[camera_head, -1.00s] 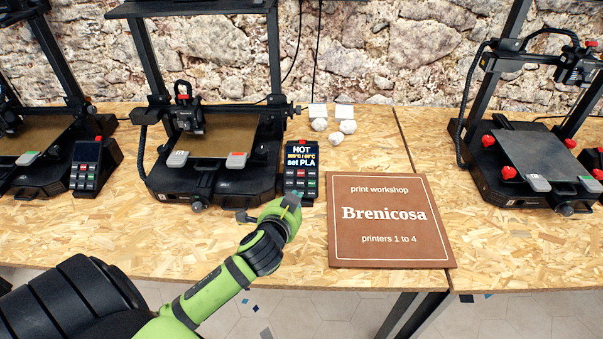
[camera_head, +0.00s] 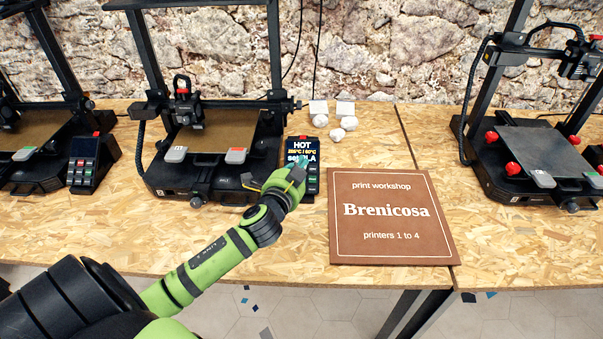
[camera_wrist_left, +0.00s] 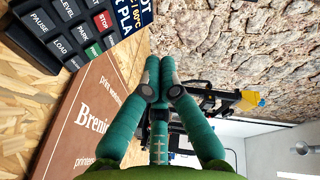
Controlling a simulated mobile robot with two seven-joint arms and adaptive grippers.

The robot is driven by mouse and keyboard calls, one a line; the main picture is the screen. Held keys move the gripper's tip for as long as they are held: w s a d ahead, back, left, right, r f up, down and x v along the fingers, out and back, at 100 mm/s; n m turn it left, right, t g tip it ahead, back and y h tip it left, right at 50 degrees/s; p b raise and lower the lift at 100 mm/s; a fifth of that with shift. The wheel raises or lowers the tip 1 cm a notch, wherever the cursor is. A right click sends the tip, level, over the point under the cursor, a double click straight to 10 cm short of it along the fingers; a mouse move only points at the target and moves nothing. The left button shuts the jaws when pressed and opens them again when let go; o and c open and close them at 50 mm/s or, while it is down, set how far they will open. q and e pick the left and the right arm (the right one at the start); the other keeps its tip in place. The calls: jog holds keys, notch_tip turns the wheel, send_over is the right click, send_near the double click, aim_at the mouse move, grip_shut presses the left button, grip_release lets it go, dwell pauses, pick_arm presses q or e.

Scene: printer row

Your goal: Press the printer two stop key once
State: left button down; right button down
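A dark control box (camera_head: 303,146) stands right of the middle printer (camera_head: 205,165). Its screen reads HOT, a temperature line and a partly covered "set PLA". My left gripper (camera_head: 300,166) is over the box's lower part, hiding most of its keys. In the left wrist view the teal fingers (camera_wrist_left: 160,64) are together, with nothing between them. There the red STOP key (camera_wrist_left: 102,21) shows at the upper left, apart from the fingertips, among LEVEL, PAUSE, LOAD and PARK keys. I cannot read which printer this is. My right gripper is not in view.
A brown sign (camera_head: 391,216) reading "Brenicosa, printers 1 to 4" lies right of the box. Another printer's control box (camera_head: 91,164) stands at the left. A further printer (camera_head: 530,160) is at the right. White crumpled pieces (camera_head: 337,134) lie behind the box.

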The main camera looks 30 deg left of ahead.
pick_arm(q)
jog(key=f+b, duration=0.1)
jog(key=w+a+f+b, duration=0.1)
jog(key=w+f+b, duration=0.1)
jog(key=f, duration=0.1)
jog(key=shift+a, duration=0.2)
jog(key=shift+w+a+f+b, duration=0.35)
jog(key=shift+w+f+b, duration=0.25)
jog(key=shift+w+b, duration=0.1)
jog(key=shift+f, duration=0.1)
dwell(0.7)
jog(key=shift+w+a+f, duration=0.15)
jog(key=shift+w+f, duration=0.05)
jog(key=shift+f, duration=0.05)
jog(key=shift+w+a+f+b, duration=0.1)
jog(key=shift+w+f+b, duration=0.15)
jog(key=shift+b, duration=0.1)
dwell(0.5)
jog(key=shift+s, duration=0.1)
jog(key=shift+s+d+r+p, duration=0.25)
jog(key=shift+s+r+p, duration=0.15)
jog(key=shift+r+p, duration=0.3)
jog(key=shift+f, duration=0.1)
